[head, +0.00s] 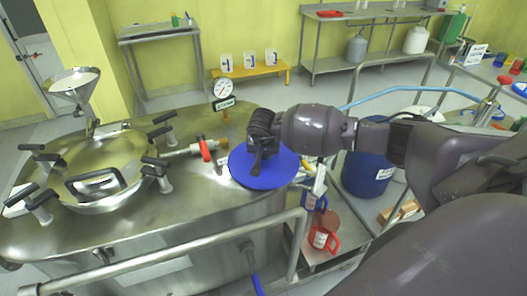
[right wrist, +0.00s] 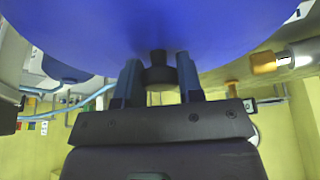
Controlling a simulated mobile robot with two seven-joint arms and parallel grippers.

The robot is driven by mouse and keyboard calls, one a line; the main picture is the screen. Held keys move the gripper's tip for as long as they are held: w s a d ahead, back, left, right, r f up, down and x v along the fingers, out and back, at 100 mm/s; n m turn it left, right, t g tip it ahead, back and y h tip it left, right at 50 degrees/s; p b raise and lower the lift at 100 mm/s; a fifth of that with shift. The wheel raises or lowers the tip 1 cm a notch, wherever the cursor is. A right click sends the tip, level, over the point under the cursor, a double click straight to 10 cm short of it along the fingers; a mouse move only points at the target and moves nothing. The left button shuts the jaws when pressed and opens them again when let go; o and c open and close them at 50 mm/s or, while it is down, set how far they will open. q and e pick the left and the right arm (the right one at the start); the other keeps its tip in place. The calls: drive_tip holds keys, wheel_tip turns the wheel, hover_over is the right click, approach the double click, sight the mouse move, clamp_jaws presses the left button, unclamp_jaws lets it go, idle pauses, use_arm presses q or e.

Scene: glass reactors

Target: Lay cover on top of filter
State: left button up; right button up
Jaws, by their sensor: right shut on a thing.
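The blue round cover (head: 278,174) is at the right end of the steel reactor top, below my right gripper (head: 257,165). In the right wrist view the cover (right wrist: 170,25) fills the upper part, and its dark knob (right wrist: 158,75) sits between the two fingers of my right gripper (right wrist: 158,84), which is shut on it. I cannot tell whether the cover touches anything beneath. I cannot make out the filter; anything under the cover is hidden. My left gripper is not in view.
A round hatch (head: 100,160) with handles and a steel funnel (head: 73,82) are on the left of the reactor top. A gauge (head: 222,88) and a red-handled valve (head: 205,150) stand near the cover. A railing (head: 170,248) runs in front; a blue drum (head: 367,174) stands right.

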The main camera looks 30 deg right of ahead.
drive_tip(key=shift+f, duration=0.35)
drive_tip(key=o, duration=1.2)
drive_tip(key=shift+c, duration=0.2)
drive_tip(key=shift+r, duration=0.1)
drive_tip(key=v, duration=1)
drive_tip(key=shift+r, duration=0.3)
